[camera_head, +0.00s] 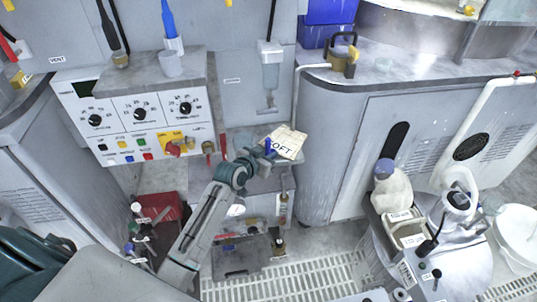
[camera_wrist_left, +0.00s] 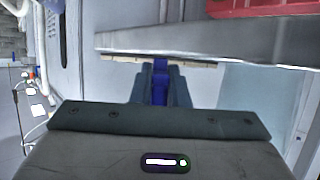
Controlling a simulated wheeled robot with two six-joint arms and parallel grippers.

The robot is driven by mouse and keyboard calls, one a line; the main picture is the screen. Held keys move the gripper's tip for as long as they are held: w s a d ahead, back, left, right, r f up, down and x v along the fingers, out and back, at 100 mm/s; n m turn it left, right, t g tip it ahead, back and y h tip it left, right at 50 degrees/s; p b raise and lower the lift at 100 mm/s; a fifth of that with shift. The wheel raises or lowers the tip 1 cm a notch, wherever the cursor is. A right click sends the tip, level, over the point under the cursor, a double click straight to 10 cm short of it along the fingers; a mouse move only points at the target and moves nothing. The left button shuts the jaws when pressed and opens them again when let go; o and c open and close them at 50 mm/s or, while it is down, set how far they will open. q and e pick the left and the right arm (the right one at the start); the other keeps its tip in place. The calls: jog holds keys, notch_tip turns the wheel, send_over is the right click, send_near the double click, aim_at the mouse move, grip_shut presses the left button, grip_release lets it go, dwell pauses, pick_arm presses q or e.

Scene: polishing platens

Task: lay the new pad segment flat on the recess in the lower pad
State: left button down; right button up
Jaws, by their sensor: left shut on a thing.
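My left gripper (camera_head: 262,153) is at the middle of the head view, in front of the grey cabinet. It is shut on a blue grip of the new pad segment (camera_head: 288,141), a thin cream piece with dark lettering that seems to read "LOFT". In the left wrist view, the fingers (camera_wrist_left: 158,85) close around the blue grip, and the cream segment (camera_wrist_left: 120,58) shows as a thin edge-on strip across them, beside a grey slab edge; I cannot tell whether they touch. I cannot make out the lower pad or its recess. My right gripper is not in view.
A control panel with knobs (camera_head: 141,122) is left of the gripper. A rounded grey cabinet (camera_head: 350,125) stands to the right. A round table with a white bottle (camera_head: 392,190) is at lower right, beside a white bucket (camera_head: 517,232). Floor grating (camera_head: 300,275) is below.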

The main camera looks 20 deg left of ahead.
pick_arm(q)
jog(key=shift+f, duration=0.15)
jog(key=c, duration=1.4)
grip_release()
jog(key=shift+r, duration=0.25)
jog(key=v, duration=1.2)
jog(key=s+a+f+n+g+y, duration=0.1)
jog(key=s+f+g, duration=0.35)
jog(key=f, duration=0.95)
jog(key=s+a+f+n+g+y, duration=0.1)
jog(key=s+a+f+g+y, duration=0.1)
jog(key=s+f, duration=0.95)
jog(key=s+d+f+g, duration=0.1)
jog(key=s+f+g, duration=0.4)
jog(key=s+f, duration=1.2)
notch_tip(320, 180, down, 2)
jog(key=shift+d+f, duration=0.15)
jog(key=shift+d, duration=0.15)
